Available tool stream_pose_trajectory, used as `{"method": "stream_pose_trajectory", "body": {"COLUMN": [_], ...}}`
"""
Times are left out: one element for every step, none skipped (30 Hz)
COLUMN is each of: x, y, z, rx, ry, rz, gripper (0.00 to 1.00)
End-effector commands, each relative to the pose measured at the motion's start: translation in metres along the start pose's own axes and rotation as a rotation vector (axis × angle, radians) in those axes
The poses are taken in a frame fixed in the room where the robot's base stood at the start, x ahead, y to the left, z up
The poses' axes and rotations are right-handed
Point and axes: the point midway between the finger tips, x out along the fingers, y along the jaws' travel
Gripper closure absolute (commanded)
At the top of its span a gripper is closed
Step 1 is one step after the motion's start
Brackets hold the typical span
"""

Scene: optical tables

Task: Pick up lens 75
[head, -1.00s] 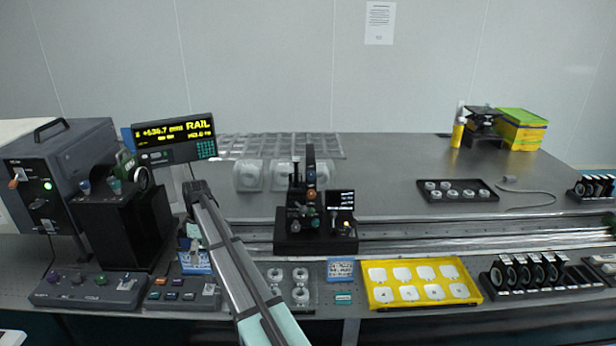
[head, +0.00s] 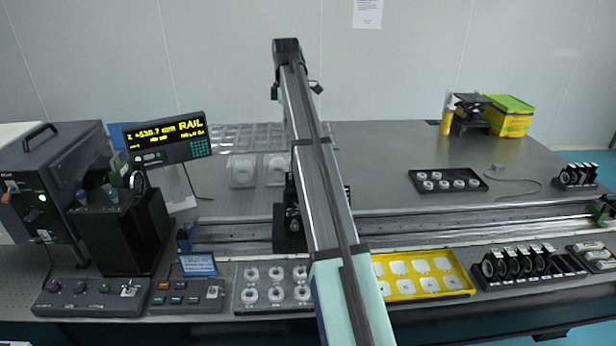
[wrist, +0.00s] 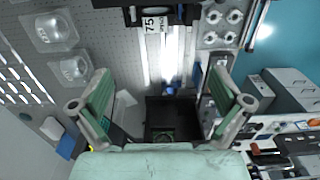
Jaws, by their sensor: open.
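A white label reading 75 (wrist: 152,24) shows at the top of the wrist view, beside a dark mount at the picture's edge. I cannot make out a lens 75 itself there. In the head view a black device (head: 287,235) stands on the rail, mostly hidden behind my arm; I read no 75 there. My gripper (wrist: 160,104) is open and empty in the wrist view, its green-sided fingers wide apart, with the label beyond them. In the head view I cannot pick out the gripper's fingers.
A black box (head: 120,235) and a RAIL display (head: 170,138) stand at the left. Clear blocks (head: 241,171) sit behind the rail. A yellow tray (head: 455,272) and black upright mounts (head: 512,264) line the front right.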

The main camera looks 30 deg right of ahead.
Motion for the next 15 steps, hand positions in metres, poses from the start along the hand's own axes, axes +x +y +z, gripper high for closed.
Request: {"method": "stream_pose_trajectory", "body": {"x": [-0.004, -0.003, 0.0, 0.003, 0.007, 0.013, 0.018, 0.023, 0.026, 0.029, 0.035, 0.043, 0.049, 0.055, 0.062], "y": [0.0, 0.0, 0.0, -0.001, -0.001, -0.001, -0.001, 0.0, -0.001, -0.002, -0.003, -0.003, -0.003, -0.002, -0.003], "z": [0.001, 0.002, 0.002, 0.002, 0.002, 0.002, 0.002, 0.002, 0.002, 0.002, 0.003, 0.003, 0.003, 0.003, 0.003], "rx": [-0.003, -0.004, -0.005, -0.006, -0.006, -0.006, -0.006, -0.005, -0.005, -0.005, -0.005, -0.005, -0.005, -0.005, -0.005], "ry": [-0.001, -0.001, -0.002, -0.002, -0.002, -0.002, -0.002, -0.002, -0.002, -0.002, -0.002, -0.002, -0.002, -0.002, -0.002], "rz": [0.003, 0.004, 0.004, 0.004, 0.004, 0.004, 0.004, 0.004, 0.003, 0.001, 0.0, 0.001, 0.001, 0.001, 0.001], "gripper": [0.0, 0.0, 0.0, 0.0, 0.0, 0.0, 0.0, 0.0, 0.0, 0.0, 0.0, 0.0, 0.0, 0.0, 0.0]}}
